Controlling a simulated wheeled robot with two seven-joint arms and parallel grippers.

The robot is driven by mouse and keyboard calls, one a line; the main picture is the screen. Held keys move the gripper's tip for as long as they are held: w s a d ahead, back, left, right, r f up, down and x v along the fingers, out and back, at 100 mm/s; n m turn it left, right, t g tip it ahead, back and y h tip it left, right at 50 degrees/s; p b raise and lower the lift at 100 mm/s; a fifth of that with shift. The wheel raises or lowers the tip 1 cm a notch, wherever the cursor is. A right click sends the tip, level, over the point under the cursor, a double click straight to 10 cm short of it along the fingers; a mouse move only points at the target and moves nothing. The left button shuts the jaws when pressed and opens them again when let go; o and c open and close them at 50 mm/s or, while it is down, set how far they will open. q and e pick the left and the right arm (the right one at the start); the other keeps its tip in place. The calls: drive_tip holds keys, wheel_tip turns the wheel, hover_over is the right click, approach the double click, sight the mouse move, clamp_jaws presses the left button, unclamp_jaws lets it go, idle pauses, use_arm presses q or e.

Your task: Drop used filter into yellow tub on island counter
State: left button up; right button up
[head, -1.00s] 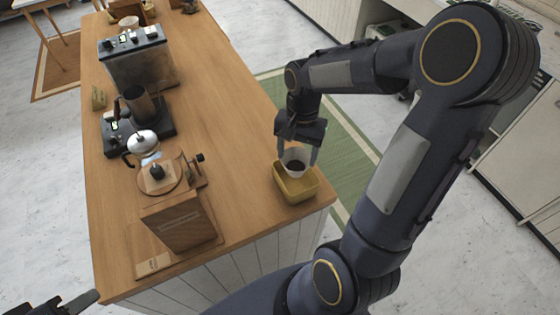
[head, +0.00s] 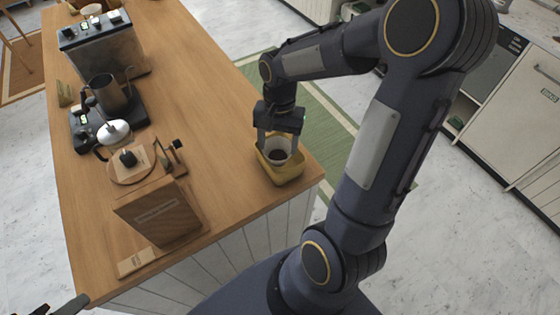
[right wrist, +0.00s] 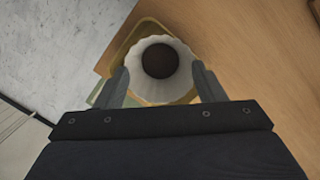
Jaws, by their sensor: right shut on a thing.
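The used filter (head: 278,147) is a white fluted paper cup with dark grounds inside. My right gripper (head: 278,140) is shut on it, one finger on each side. The filter is over the opening of the yellow tub (head: 284,178), which stands near the front right corner of the island counter (head: 215,95). In the right wrist view the filter (right wrist: 160,67) sits between the fingers (right wrist: 160,88), with the tub's rim (right wrist: 122,46) around it. I cannot tell whether it touches the tub's bottom. My left gripper (head: 60,306) shows only partly at the bottom left.
On the counter's left stand a wooden grinder (head: 158,212), a kettle (head: 115,132), a scale with a dark metal pitcher (head: 108,95) and a boxy machine (head: 104,52). The counter between them and the tub is clear. A green rug (head: 320,115) lies beyond the counter.

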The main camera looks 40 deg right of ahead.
drive_tip(key=o, duration=1.3)
drive_tip(key=shift+c, duration=0.2)
wheel_tip(320, 180, up, 8)
drive_tip(key=shift+w+d+f, duration=0.15)
drive_tip(key=shift+w+d, duration=0.2)
drive_tip(key=shift+d, duration=0.1)
drive_tip(key=s+a+r+n+t+y, duration=0.1)
drive_tip(key=s+a+n+t+y, duration=0.1)
drive_tip(key=s+a+n+t, duration=0.4)
drive_tip(key=s+a+n, duration=0.2)
drive_tip(key=s+a, duration=0.2)
drive_tip(key=s, duration=0.2)
drive_tip(key=shift+s+r+n+t, duration=0.3)
drive_tip(key=shift+s+t, duration=0.05)
drive_tip(key=shift+t, duration=0.05)
